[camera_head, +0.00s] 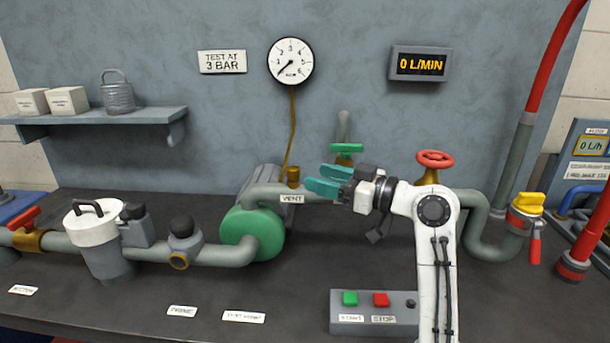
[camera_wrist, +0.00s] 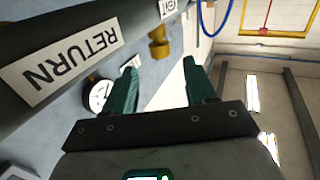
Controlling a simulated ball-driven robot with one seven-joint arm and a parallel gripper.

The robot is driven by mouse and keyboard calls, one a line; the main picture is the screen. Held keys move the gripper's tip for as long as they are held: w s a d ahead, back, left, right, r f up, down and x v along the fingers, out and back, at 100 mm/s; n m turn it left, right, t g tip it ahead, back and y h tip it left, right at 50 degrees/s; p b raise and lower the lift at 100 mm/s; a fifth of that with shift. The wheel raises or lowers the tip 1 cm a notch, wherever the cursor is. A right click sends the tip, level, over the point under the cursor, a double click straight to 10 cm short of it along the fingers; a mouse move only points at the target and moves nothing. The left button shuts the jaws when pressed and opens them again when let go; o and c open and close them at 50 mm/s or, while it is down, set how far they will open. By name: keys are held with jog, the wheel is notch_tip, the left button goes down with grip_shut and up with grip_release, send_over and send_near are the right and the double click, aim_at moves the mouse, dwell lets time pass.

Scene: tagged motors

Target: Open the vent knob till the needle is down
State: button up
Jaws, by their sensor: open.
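The gauge (camera_head: 290,61) hangs on the back wall, and its needle points to the lower left, at the low end of the scale. A white VENT label (camera_head: 291,198) is on the grey pipe. A brass fitting (camera_head: 293,177) stands above the label, with a thin brass line rising to the gauge. I cannot clearly make out the vent knob. My gripper (camera_head: 314,177) is open and empty, its teal fingers pointing left just right of the brass fitting. In the wrist view the gripper (camera_wrist: 160,66) is also open with nothing between its fingers; the gauge (camera_wrist: 99,96) shows beyond.
A green handle (camera_head: 347,148) is just behind my gripper, and a red handwheel (camera_head: 435,158) stands to the right. A flow display (camera_head: 420,64) reads 0 L/MIN. A start/stop box (camera_head: 372,312) sits in front. A pipe labelled RETURN (camera_wrist: 70,60) is close in the wrist view.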

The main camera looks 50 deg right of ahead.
jog(key=shift+v, duration=1.4)
